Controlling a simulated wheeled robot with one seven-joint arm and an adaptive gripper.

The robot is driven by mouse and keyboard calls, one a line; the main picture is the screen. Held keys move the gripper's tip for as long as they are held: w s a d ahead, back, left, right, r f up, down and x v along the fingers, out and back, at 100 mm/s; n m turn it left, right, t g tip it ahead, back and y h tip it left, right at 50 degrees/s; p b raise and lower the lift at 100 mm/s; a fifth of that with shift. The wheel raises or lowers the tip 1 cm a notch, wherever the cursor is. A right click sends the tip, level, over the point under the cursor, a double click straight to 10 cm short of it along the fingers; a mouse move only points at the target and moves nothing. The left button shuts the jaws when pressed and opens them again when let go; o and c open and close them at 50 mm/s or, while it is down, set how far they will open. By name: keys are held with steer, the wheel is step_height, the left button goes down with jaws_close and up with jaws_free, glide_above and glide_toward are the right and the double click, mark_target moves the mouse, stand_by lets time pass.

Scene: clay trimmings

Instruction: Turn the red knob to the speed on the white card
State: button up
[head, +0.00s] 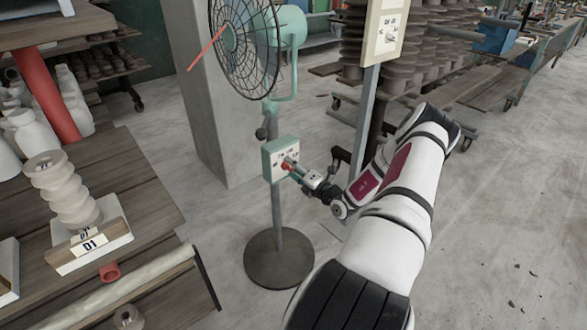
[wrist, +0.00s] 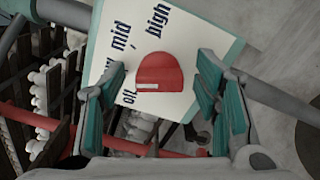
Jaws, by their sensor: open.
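The red knob (head: 286,167) sits on the pale front of a green control box on the fan's pole. In the wrist view the red knob (wrist: 160,70) lies between my fingers, with gaps on both sides. Its white mark points left, near "off". The dial plate (wrist: 190,32) reads "off", "mid" and "high"; another word is mostly hidden by the left finger. My gripper (head: 298,166) is open at the box; its fingers also show in the wrist view (wrist: 160,64). I cannot make out a white card naming a speed.
The fan (head: 245,40) stands on a round base (head: 279,260). A cream panel (head: 385,35) on a post is at upper right. A wooden table (head: 150,205) with a "D1" label (head: 89,244) is at left. A concrete pillar (head: 205,110) stands behind the fan.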

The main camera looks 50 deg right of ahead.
steer(key=v, duration=1.2)
